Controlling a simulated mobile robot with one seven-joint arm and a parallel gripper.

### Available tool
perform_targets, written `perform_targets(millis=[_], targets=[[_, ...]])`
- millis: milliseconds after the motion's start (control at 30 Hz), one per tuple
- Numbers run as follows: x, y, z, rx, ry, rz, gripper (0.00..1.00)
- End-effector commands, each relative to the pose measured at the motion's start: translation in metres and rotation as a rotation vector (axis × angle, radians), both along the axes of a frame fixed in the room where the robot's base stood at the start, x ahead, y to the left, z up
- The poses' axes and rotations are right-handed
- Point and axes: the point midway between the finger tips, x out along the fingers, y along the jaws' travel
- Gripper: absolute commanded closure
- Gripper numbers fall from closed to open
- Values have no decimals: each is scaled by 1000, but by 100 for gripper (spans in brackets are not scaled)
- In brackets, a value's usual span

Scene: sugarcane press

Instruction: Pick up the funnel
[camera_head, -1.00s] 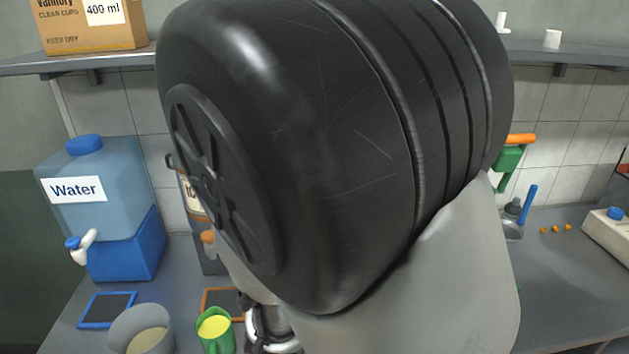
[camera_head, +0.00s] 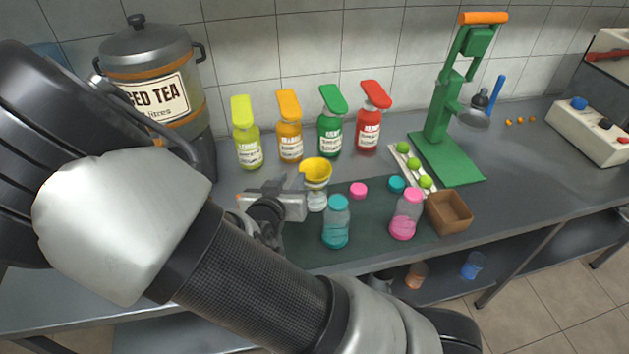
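The yellow funnel (camera_head: 316,171) stands upright on the mat, seemingly in the mouth of a small clear bottle (camera_head: 317,199). My gripper (camera_head: 297,195) is just left of the funnel and the clear bottle, at about their height. From this angle I cannot tell whether it touches the funnel or how far apart its fingers are. My arm comes in from the lower left and hides part of the counter and mat.
Pump bottles, yellow-green (camera_head: 248,145), orange (camera_head: 290,140), green (camera_head: 331,135) and red (camera_head: 368,130), stand behind. A teal bottle (camera_head: 336,228), pink bottle (camera_head: 406,215), brown bowl (camera_head: 450,212) and green press (camera_head: 450,160) stand to the right. The tea dispenser (camera_head: 150,60) is back left.

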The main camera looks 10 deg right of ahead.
Motion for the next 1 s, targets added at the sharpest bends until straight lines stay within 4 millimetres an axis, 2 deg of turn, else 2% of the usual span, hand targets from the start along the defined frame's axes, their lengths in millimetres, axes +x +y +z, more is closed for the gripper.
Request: perform_targets(millis=[267, 533, 833, 1000], targets=[[18, -11, -9, -1, 0, -2, 74], [48, -28, -22, -1, 0, -2, 74], [52, -29, -23, 0, 0, 1, 74], [52, -29, -23, 0, 0, 1, 100]])
